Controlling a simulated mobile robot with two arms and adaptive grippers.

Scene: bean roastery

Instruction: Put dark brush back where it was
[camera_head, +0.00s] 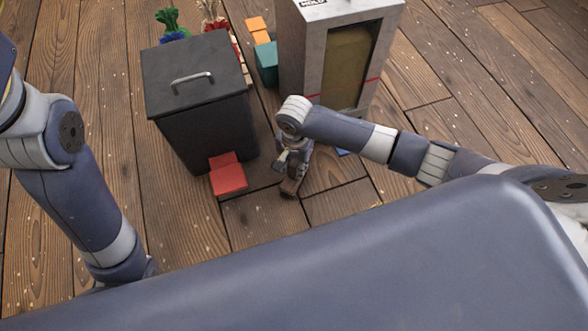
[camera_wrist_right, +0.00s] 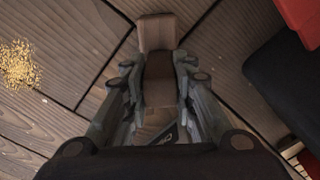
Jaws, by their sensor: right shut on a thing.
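The dark brush (camera_head: 290,188) is a small brown block-like piece with a darker middle. My right gripper (camera_head: 293,172) is shut on it, low over the plank floor, between the black bin and the grey cabinet. In the right wrist view, the brush (camera_wrist_right: 157,32) lies between the two fingers of the right gripper (camera_wrist_right: 158,68), its far end sticking out past the fingertips. Its near part is partly hidden by the gripper. Whether it touches the floor I cannot tell. My left arm shows at the left, but its gripper is out of sight.
A black lidded bin (camera_head: 200,85) stands left of the right gripper, with red blocks (camera_head: 228,180) at its front. A grey cabinet (camera_head: 300,60) with a window stands behind. Teal (camera_head: 267,62) and orange (camera_head: 258,28) blocks lie between them. Grain (camera_wrist_right: 18,65) is spilled on the floor.

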